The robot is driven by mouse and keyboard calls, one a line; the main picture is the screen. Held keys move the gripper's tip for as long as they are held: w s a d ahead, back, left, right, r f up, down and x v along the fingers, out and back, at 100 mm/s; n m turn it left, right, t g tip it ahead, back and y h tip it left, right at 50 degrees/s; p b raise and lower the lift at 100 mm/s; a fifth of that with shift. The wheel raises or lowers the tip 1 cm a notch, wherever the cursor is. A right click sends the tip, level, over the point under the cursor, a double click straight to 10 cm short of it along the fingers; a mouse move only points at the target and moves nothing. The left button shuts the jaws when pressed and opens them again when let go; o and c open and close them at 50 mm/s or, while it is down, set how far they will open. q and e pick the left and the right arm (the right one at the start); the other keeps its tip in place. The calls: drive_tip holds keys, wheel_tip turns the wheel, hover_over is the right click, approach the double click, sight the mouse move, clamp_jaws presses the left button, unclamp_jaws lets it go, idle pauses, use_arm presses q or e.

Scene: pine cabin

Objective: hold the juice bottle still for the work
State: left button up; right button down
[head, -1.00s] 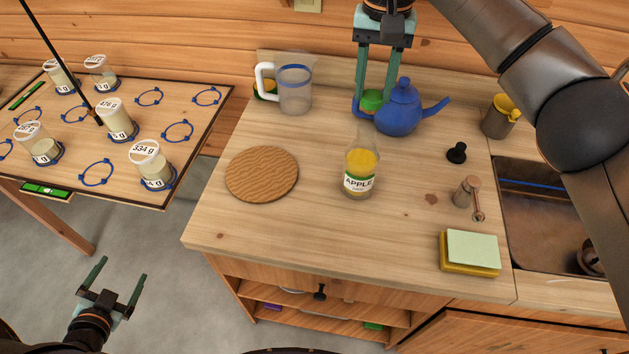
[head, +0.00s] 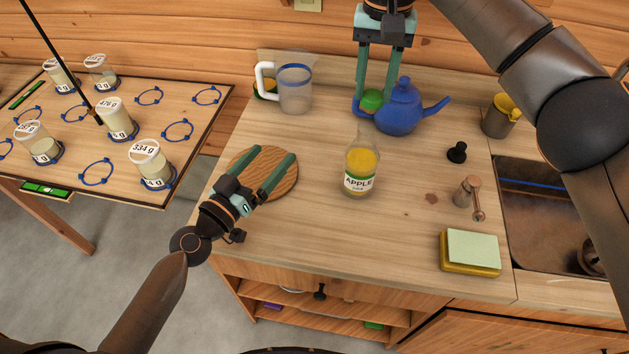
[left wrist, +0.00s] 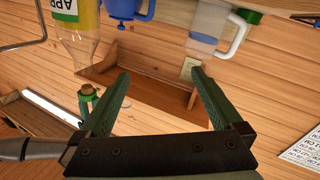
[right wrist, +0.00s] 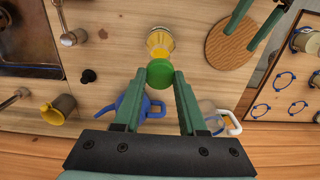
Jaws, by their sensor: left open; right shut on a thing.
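The juice bottle (head: 360,175), clear with yellow juice and an APPLE label, stands upright and uncapped on the counter. Its yellow part shows at the upper left in the left wrist view (left wrist: 88,18) and beyond the green cap in the right wrist view (right wrist: 160,42). My left gripper (head: 276,151) is open and empty above the round wooden board, left of the bottle and apart from it. My right gripper (head: 373,102) is shut on the round green cap (right wrist: 160,74), behind the bottle and beside the teapot.
The blue teapot (head: 397,112) stands behind the bottle; the clear jug (head: 294,92) is at the back left. The round board (head: 285,185) lies left. A black knob-like thing (head: 457,152), a metal grinder-like thing (head: 466,190) and sponge (head: 470,252) are right. Counter in front is clear.

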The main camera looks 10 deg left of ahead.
sight(362, 155)
use_arm(q)
drive_tip(key=s+d+m+g+h, duration=0.3)
drive_tip(key=d+m+g+h, duration=0.15)
drive_tip(key=d+m, duration=0.4)
drive_tip(key=shift+n+t+h, duration=0.35)
drive_tip(key=shift+n+h, duration=0.1)
drive_tip(key=x, duration=0.8)
drive_tip(key=s+d+x, duration=0.1)
drive_tip(key=x, duration=0.4)
drive_tip(key=shift+f, duration=0.3)
clamp_jaws()
idle(0.7)
use_arm(e)
drive_tip(key=shift+f, duration=0.1)
drive_tip(key=shift+f, duration=1.5)
drive_tip(key=shift+f, duration=0.2)
idle(0.4)
